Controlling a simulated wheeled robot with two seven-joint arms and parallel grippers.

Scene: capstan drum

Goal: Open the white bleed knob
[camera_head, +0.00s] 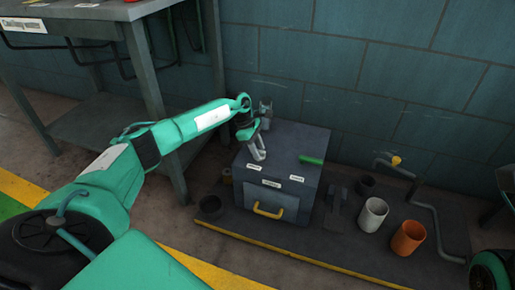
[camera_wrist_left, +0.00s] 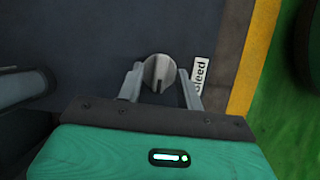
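The bleed knob (camera_wrist_left: 159,73) shows in the left wrist view as a round, pale grey-white knob with a raised ridge across it. It sits on a dark grey surface, beside a white label reading "Bleed" (camera_wrist_left: 200,74). My left gripper (camera_wrist_left: 160,80) is open, with one finger on each side of the knob; narrow gaps seem to show between fingers and knob. In the head view my left gripper (camera_head: 259,152) points down at the top of the grey box (camera_head: 300,140), and the knob cannot be made out there. My right gripper is not in view.
The box has a green handle (camera_head: 312,160), white labels and a yellow front handle (camera_head: 268,211). Beside it on the dark platform stand a white cup (camera_head: 372,215), an orange cup (camera_head: 408,238) and a bent pipe with a yellow knob (camera_head: 396,161). A workbench (camera_head: 90,18) stands at left.

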